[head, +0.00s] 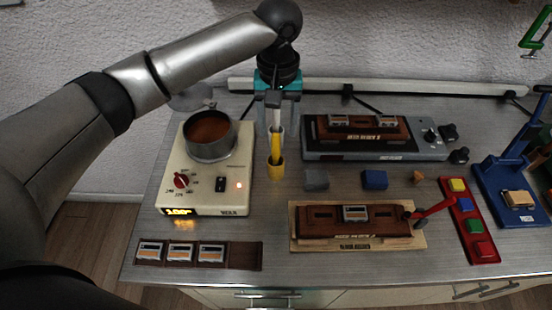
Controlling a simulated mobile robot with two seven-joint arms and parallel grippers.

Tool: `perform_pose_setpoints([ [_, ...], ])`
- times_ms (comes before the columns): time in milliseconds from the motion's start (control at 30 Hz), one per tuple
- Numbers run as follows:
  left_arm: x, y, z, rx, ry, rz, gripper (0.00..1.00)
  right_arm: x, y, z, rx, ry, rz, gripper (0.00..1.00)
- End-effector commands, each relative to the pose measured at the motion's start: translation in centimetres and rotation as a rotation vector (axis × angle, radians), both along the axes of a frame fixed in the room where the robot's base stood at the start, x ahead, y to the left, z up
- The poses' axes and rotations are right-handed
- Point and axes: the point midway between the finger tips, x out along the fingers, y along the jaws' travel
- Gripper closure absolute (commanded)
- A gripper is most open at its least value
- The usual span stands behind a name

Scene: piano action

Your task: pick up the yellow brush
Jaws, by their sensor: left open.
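The yellow brush (275,146) stands upright near the back middle of the table, its lower end in a yellow holder (276,170). I cannot tell whether either finger touches the brush. My right gripper is not in view.
A cream heater (240,200) with a brown-filled pot (210,133) stands left of the brush. A grey machine (375,152) is to the right. Grey (316,179) and blue (375,180) blocks and a wooden jig (410,241) lie in front.

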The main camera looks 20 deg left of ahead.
Motion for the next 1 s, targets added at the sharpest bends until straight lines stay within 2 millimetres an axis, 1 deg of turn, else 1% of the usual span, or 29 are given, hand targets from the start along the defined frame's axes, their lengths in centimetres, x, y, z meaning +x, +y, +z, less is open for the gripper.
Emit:
perform_pose_setpoints([
  [33,0.0,0.1,-1.1,0.001,0.001,0.0,0.4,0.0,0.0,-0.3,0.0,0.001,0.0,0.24],
  [100,0.0,0.0,-2.2,0.0,0.001,-0.001,0.4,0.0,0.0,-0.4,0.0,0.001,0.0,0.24],
  [200,0.0,0.0,-3.2,0.0,0.0,-0.001,0.4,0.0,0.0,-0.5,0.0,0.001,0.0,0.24],
  [367,0.0,0.1,-4.1,0.001,-0.001,-0.002,0.4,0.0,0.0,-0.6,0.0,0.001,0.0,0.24],
  [633,-0.3,0.4,-8.0,0.001,0.0,-0.001,0.4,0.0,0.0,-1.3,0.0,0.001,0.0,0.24],
  [767,-0.3,0.4,-8.8,0.0,-0.002,-0.002,0.4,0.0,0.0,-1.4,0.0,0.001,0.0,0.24],
  [967,-0.3,0.4,-8.8,0.0,-0.002,-0.003,0.4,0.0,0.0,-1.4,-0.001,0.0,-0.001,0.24],
  [1000,-0.3,0.4,-8.8,0.0,-0.002,-0.003,0.42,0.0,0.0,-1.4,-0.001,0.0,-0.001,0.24],
])
